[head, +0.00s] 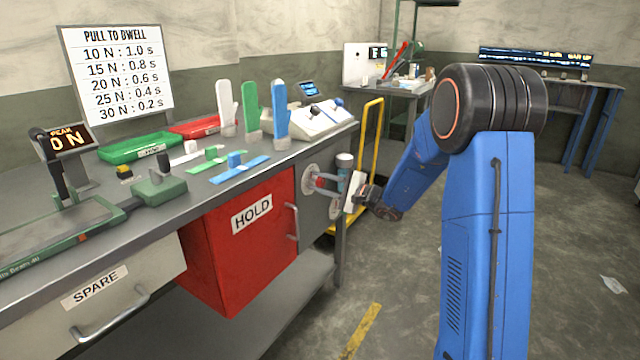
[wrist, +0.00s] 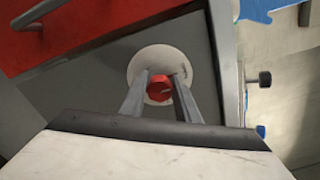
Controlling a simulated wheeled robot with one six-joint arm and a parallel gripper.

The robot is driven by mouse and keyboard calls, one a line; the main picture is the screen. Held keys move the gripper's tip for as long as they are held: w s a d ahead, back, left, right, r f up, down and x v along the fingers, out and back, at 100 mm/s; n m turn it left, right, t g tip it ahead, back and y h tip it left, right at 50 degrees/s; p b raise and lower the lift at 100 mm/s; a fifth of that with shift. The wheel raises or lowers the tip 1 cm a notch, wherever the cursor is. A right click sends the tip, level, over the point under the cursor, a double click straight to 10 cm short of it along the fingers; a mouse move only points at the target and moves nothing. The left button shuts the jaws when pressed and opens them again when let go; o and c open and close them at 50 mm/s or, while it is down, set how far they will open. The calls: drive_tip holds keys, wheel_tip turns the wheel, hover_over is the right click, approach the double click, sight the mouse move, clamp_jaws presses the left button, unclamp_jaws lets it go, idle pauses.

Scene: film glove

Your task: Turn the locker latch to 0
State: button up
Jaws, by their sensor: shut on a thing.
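The locker latch shows in the wrist view as a red knob (wrist: 159,88) with a light pointer line, in front of a round pale dial plate (wrist: 150,62) on a grey door. My gripper (wrist: 160,92) has its two fingers on either side of the red knob and is shut on it. In the head view my gripper (head: 340,188) reaches the grey door at the right end of the bench, where the dial plate (head: 309,179) shows beside it. The dial's markings are too small to read, and part of the plate is hidden by the fingers.
A red locker marked HOLD (head: 240,240) with a metal handle stands left of the grey door. A yellow rail frame (head: 371,150) stands just behind my gripper. The bench top (head: 215,172) holds several tools and trays. The floor at right is mostly open.

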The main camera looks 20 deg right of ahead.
idle(0.4)
drive_tip(key=o, duration=1)
drive_tip(key=shift+o, duration=0.2)
drive_tip(key=v, duration=1.7)
drive_tip(key=shift+s+d, duration=0.15)
drive_tip(key=shift+d, duration=0.05)
